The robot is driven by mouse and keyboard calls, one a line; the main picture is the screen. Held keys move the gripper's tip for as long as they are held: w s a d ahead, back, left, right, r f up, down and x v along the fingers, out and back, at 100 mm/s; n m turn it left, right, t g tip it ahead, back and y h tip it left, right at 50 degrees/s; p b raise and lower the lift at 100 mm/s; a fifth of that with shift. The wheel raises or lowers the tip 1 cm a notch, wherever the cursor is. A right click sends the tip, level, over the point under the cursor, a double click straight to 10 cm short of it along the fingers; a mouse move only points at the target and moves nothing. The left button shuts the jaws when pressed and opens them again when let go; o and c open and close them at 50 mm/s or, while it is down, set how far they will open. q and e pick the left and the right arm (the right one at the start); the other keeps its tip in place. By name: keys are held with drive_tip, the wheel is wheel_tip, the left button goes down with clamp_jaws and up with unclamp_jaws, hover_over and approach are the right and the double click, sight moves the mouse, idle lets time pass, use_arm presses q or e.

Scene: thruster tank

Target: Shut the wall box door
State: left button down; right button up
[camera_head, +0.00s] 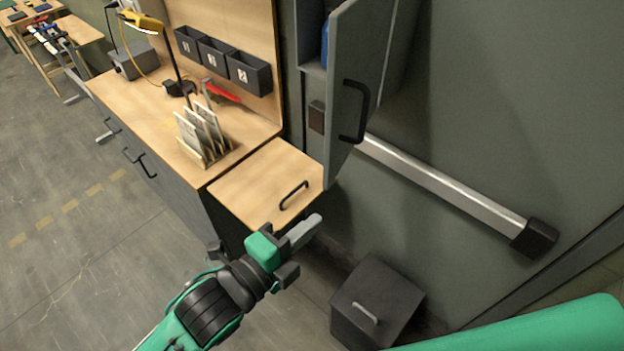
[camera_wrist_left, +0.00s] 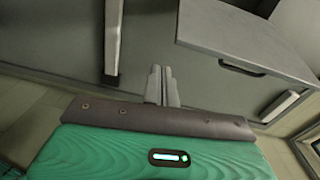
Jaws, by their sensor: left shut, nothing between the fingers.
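The wall box door (camera_head: 345,85) is a grey panel with a black bar handle (camera_head: 353,112). It stands open, swung out from the grey wall box (camera_head: 310,40), whose inside shows a blue thing. My left gripper (camera_head: 312,224) is shut and empty, below the door and apart from it, near the wooden bench top. In the left wrist view the shut fingers (camera_wrist_left: 161,72) point toward the wall, and a grey panel with a dark handle (camera_wrist_left: 245,38), seemingly the door, is at upper right. My right gripper is not in view.
A wooden bench (camera_head: 150,100) with a card rack (camera_head: 203,140), lamp and bins (camera_head: 220,58) stands at left. A metal rail (camera_head: 440,187) runs along the wall at right. A dark box with a handle (camera_head: 375,300) sits on the floor.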

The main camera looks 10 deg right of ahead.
sight(328, 187)
use_arm(q)
drive_tip(key=s+r+m+h, duration=0.1)
drive_tip(key=s+r, duration=0.2)
drive_tip(key=r, duration=0.1)
drive_tip(key=w+d+p, duration=0.1)
drive_tip(key=w+p, duration=0.1)
drive_tip(key=w+d+p, duration=0.2)
drive_tip(key=w+p, duration=0.1)
drive_tip(key=w+d+p, duration=0.1)
drive_tip(key=w+p, duration=0.1)
drive_tip(key=shift+w+d+r+p, duration=0.15)
drive_tip(key=shift+w+r+p, duration=0.1)
drive_tip(key=shift+p, duration=0.05)
